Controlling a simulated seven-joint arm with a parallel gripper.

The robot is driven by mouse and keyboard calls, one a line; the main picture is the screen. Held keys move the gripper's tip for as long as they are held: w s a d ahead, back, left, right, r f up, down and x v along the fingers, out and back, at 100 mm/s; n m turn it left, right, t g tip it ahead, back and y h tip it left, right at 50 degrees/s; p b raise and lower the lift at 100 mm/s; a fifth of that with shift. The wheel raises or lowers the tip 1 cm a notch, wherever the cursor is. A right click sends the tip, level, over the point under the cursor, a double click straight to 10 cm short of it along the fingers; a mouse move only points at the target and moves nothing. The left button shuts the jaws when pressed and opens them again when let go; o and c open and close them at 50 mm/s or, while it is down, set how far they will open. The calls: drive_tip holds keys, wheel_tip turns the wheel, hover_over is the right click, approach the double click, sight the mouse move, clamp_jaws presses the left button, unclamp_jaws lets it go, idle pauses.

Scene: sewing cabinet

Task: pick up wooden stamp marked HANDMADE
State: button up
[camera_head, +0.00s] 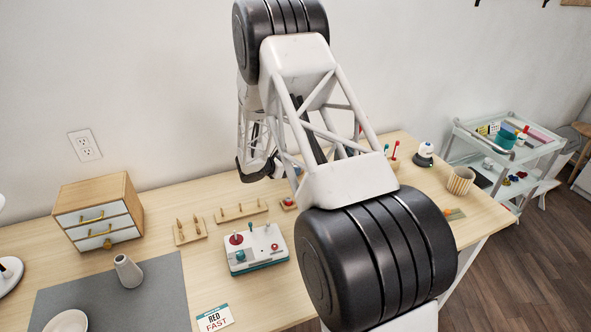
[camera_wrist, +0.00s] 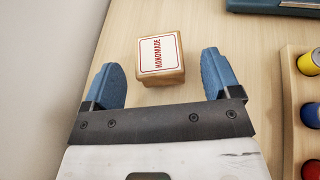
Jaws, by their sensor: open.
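The wooden stamp (camera_wrist: 161,57) stands on the table in the wrist view, upper middle. It is a small block with a white top label edged in red, and HANDMADE in red letters. My gripper (camera_wrist: 168,75) is open, with one blue finger to the left of the stamp and one to the right. Clear gaps show on both sides, and neither finger touches it. In the head view the stamp is hidden behind my arm.
A wooden rack of spools (camera_wrist: 305,120) is at the right of the wrist view, with a teal item (camera_wrist: 275,6) above. In the head view, a small drawer cabinet (camera_head: 97,208), a machine with knobs (camera_head: 249,249) and a striped cup (camera_head: 460,180) stand on the table.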

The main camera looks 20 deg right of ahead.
drive_tip(key=shift+x, duration=2.1)
drive_tip(key=shift+c, duration=0.3)
drive_tip(key=c, duration=1)
